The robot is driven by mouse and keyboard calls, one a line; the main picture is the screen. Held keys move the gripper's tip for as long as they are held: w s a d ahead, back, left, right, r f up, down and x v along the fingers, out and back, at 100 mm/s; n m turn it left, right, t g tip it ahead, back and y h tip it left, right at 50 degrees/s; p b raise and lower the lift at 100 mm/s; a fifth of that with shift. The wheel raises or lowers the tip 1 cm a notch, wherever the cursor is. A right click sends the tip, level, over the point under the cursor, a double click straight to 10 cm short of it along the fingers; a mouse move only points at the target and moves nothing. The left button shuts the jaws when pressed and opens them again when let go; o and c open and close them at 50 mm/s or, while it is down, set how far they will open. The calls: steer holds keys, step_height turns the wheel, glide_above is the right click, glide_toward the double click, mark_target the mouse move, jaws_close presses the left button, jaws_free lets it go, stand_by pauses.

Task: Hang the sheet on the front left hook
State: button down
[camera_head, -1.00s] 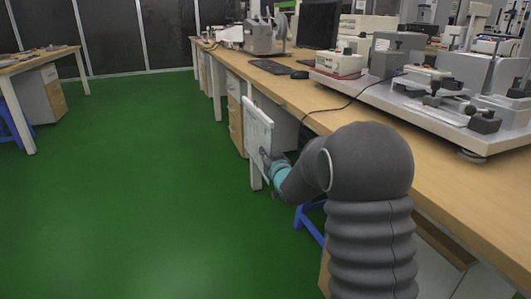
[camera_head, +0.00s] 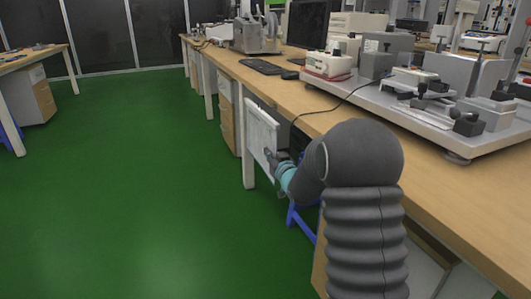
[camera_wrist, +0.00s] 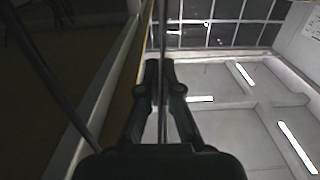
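The sheet (camera_head: 261,132) is a flat, pale panel, like a clipboard, upright beside the edge of the long wooden bench in the head view. My gripper (camera_head: 270,155) is at its lower right part, with the sheet between its fingers. In the wrist view, my gripper's dark fingers (camera_wrist: 165,68) are close together around a thin edge-on line, which seems to be the sheet (camera_wrist: 163,25). The front left hook cannot be made out in either view.
The long bench (camera_head: 330,122) runs along the right, carrying a monitor (camera_head: 313,25), a keyboard (camera_head: 260,66) and test equipment (camera_head: 430,95). A blue stool (camera_head: 300,217) stands under it, near my arm. Green floor (camera_head: 120,190) is open on the left, before another table (camera_head: 30,60).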

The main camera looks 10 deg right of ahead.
steer(key=shift+w+d+f, duration=0.15)
steer(key=shift+d+f, duration=0.05)
steer(key=shift+d, duration=0.5)
steer(key=shift+w+d+f, duration=0.1)
steer(key=shift+d+f, duration=0.05)
steer(key=shift+d, duration=0.5)
steer(key=shift+w+d+f, duration=0.15)
steer(key=shift+d+f, duration=0.05)
steer(key=shift+d, duration=0.5)
steer(key=c, duration=1.2)
jaws_free()
steer(key=shift+c, duration=0.2)
